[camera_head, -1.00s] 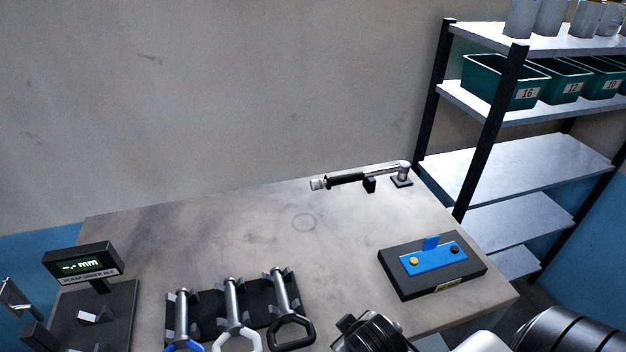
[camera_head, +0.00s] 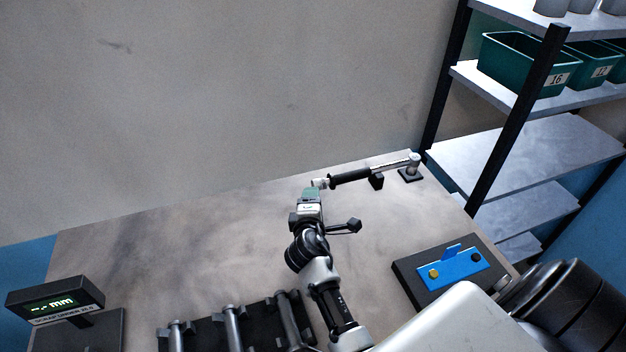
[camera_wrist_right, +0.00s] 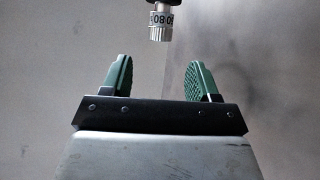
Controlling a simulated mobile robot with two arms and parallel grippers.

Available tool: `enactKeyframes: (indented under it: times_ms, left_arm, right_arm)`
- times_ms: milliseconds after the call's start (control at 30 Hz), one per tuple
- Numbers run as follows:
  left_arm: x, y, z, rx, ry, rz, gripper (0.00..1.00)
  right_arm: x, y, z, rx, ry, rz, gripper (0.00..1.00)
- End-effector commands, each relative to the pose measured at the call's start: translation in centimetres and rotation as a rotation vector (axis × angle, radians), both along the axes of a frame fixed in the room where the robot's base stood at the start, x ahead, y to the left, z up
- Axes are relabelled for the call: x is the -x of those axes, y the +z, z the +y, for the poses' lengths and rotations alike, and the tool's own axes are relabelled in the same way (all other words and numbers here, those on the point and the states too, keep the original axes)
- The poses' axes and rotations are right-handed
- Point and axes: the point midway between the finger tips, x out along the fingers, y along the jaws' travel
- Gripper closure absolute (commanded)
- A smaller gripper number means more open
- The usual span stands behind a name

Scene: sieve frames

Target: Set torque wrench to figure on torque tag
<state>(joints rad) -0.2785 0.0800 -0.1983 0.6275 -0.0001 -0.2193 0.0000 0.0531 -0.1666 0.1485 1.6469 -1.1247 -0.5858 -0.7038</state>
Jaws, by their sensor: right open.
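The torque wrench (camera_head: 352,177) lies at the back right of the table, with a black grip, a silver shaft and its head on a small black stand. Its silver adjusting end (camera_head: 320,183) points left. In the right wrist view the knurled end (camera_wrist_right: 160,32) carries a white scale ring (camera_wrist_right: 160,18) with "80" and part of another number. My right gripper (camera_head: 311,191) is open and empty just in front of that end. In its wrist view the green-padded fingers (camera_wrist_right: 160,78) stand apart, with the knob ahead between them, not touching. My left gripper is out of view. I cannot make out a torque tag.
A black box with a blue plate (camera_head: 450,268) stands at the right of the table. Shelving (camera_head: 530,150) stands behind right. The table's left middle is clear.

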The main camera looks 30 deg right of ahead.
Motion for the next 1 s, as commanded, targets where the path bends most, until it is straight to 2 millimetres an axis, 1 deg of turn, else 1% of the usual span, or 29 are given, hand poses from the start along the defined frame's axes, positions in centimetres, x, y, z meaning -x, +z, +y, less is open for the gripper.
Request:
enactKeyframes:
  times_ms: [200,300,433,600,700,933,967,1000]
  left_arm:
    - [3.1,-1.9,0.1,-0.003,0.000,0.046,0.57]
    - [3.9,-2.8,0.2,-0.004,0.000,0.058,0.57]
    - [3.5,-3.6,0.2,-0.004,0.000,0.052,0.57]
    - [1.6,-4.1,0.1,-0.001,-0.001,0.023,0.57]
    - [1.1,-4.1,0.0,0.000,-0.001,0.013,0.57]
    - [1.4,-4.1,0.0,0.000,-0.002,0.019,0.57]
    - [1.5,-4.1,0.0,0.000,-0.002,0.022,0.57]
    - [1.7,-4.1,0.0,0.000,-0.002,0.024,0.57]
  right_arm:
    - [-3.1,-1.2,-2.4,0.000,-0.003,-0.003,0.40]
    - [-4.5,-1.8,-3.6,-0.002,-0.004,-0.002,0.40]
    - [-6.1,-2.2,-4.7,-0.003,-0.003,-0.003,0.40]
    - [-7.3,-2.4,-5.6,-0.004,-0.003,-0.002,0.40]
    - [-7.5,-2.4,-5.8,-0.005,-0.003,-0.001,0.40]
    - [-7.5,-2.3,-5.8,-0.005,-0.004,-0.002,0.40]
    - [-7.5,-2.3,-5.8,-0.005,-0.004,-0.002,0.43]
    - [-7.5,-2.3,-5.8,-0.005,-0.004,-0.002,0.49]
